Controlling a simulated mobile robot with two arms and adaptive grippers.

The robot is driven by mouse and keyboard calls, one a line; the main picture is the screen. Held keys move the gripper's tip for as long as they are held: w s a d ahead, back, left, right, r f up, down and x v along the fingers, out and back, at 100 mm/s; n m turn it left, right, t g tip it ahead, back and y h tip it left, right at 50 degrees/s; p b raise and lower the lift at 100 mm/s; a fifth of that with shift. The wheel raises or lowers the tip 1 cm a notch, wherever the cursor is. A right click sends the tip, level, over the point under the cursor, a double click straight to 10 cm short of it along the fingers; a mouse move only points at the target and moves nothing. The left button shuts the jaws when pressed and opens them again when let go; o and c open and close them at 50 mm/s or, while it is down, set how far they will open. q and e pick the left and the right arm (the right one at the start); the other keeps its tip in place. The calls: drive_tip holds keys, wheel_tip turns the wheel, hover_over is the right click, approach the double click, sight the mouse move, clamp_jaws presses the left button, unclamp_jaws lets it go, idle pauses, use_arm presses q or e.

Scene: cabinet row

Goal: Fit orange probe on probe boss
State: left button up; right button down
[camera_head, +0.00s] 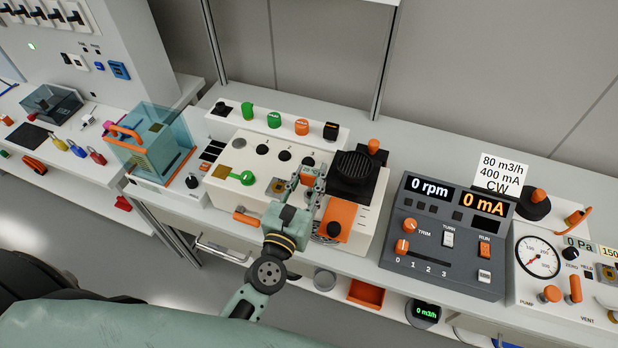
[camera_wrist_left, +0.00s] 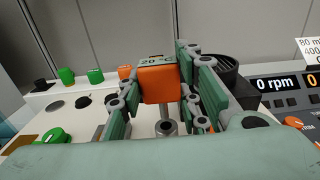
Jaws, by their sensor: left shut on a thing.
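The orange probe (camera_wrist_left: 159,84) is a block with a grey top marked "20 °C", upright between the two fingers of my left gripper (camera_wrist_left: 165,90) in the left wrist view. The gripper is shut on it. In the head view my left gripper (camera_head: 307,182) is over the white machine, and its fingers hide most of the probe. A grey metal post with a round collar (camera_wrist_left: 166,127) shows just below the probe in the wrist view; it may be the probe boss. I cannot tell whether probe and post touch. My right gripper is not in view.
A black ribbed cylinder (camera_head: 354,168) stands close to the right of the gripper. Behind is a white rack (camera_head: 262,133) with green, orange and black pieces. A grey control console (camera_head: 446,230) stands right.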

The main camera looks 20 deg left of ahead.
sight(309, 189)
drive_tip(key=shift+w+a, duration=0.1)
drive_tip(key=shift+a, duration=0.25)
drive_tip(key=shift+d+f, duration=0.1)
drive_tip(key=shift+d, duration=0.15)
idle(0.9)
